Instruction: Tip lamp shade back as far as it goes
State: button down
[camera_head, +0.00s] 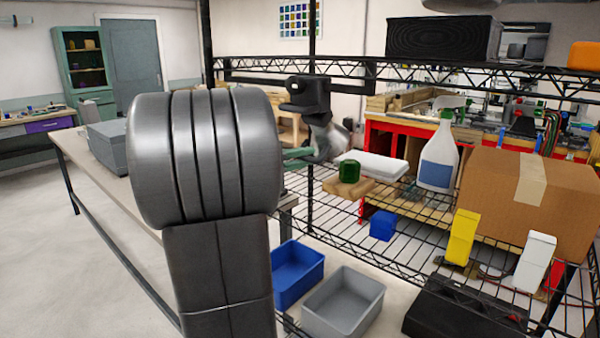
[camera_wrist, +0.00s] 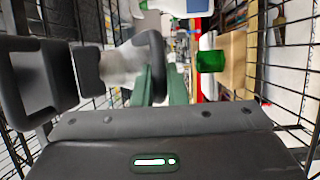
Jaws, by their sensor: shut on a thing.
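The lamp shade (camera_wrist: 122,64) is a pale grey flared piece with a thick dark rim, at the upper left of the wrist view. Dark jointed parts (camera_wrist: 38,75) stand to its left. In the head view the shade (camera_head: 345,137) shows small and partly hidden, below and beside a black bracket-like part (camera_head: 305,95). My gripper (camera_wrist: 161,80) has green fingers, one on each side of the dark rim, and is shut on it. In the head view only a bit of the green fingers (camera_head: 300,154) shows; my arm hides the rest.
A green jar (camera_head: 349,170) on a wooden block (camera_head: 345,187) stands close by on the wire shelf. A spray bottle (camera_head: 438,150) and a cardboard box (camera_head: 530,195) are farther right. A black shelf post rises beside the lamp. Blue and grey bins (camera_head: 345,300) sit below.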

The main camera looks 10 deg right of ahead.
jog(key=shift+w+d+f+h+b, duration=0.15)
jog(key=shift+d+f+h+b, duration=0.2)
jog(key=shift+b, duration=0.55)
jog(key=shift+w+d+r+b, duration=0.2)
jog(key=shift+w+d+b, duration=0.05)
jog(key=shift+b, duration=0.1)
jog(key=c, duration=1.7)
grip_release()
jog(key=shift+c, duration=0.2)
jog(key=b+v, duration=0.1)
jog(key=v, duration=1.2)
jog(key=shift+a+b, duration=0.35)
jog(key=shift+a, duration=0.05)
jog(key=shift+s+d, duration=0.1)
jog(key=shift+s, duration=0.05)
